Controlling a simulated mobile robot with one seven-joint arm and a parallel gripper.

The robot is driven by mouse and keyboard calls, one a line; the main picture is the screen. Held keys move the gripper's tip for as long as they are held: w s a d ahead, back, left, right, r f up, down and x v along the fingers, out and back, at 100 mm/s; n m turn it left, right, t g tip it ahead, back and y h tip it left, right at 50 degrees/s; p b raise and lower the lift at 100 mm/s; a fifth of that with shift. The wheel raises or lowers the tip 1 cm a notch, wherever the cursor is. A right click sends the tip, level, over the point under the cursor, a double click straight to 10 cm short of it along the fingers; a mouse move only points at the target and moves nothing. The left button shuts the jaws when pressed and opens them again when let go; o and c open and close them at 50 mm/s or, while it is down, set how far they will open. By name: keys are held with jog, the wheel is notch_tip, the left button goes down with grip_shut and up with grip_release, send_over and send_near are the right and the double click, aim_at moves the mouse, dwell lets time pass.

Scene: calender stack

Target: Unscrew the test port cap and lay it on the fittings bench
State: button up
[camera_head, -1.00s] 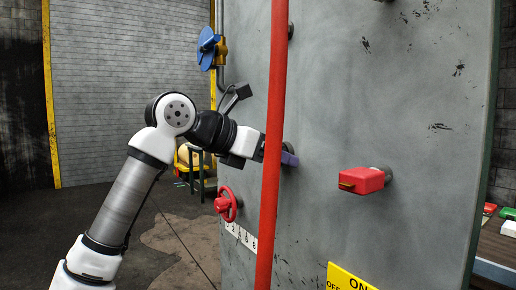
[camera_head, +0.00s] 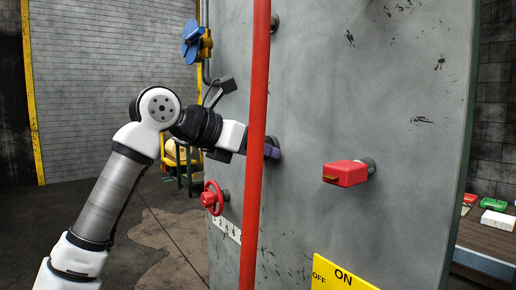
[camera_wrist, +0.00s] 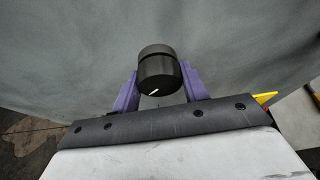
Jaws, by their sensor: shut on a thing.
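The test port cap, a dark round cylinder with a white mark on its face (camera_wrist: 157,72), sits between the purple fingers of my gripper in the wrist view. My gripper (camera_head: 271,151) is shut on it, in front of the grey panel (camera_head: 330,90). In the head view the red vertical pipe (camera_head: 256,110) crosses in front of my gripper and the cap cannot be made out. I cannot tell whether the cap is still seated on its port. A brown bench (camera_head: 487,238), likely the fittings bench, stands at the right edge, partly cut off.
A red block-shaped handle (camera_head: 345,174) sticks out of the panel to the right of my gripper. A red handwheel (camera_head: 212,198) and a blue valve handle (camera_head: 191,41) are at left. A yellow ON/OFF plate (camera_head: 340,275) is low. A white box (camera_head: 497,219) and coloured pieces lie on the bench.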

jog(key=shift+n+g+h+p, duration=0.3)
jog(key=shift+n+g+p, duration=0.1)
jog(key=shift+n, duration=0.2)
jog(key=shift+r, duration=0.1)
jog(key=shift+n+g+h+p, duration=0.3)
jog(key=shift+n+g+p, duration=0.2)
jog(key=shift+n+p, duration=0.15)
jog(key=shift+n+h+p, duration=0.4)
jog(key=shift+n+p, duration=0.05)
jog(key=shift+n, duration=0.4)
jog(key=shift+g, duration=0.3)
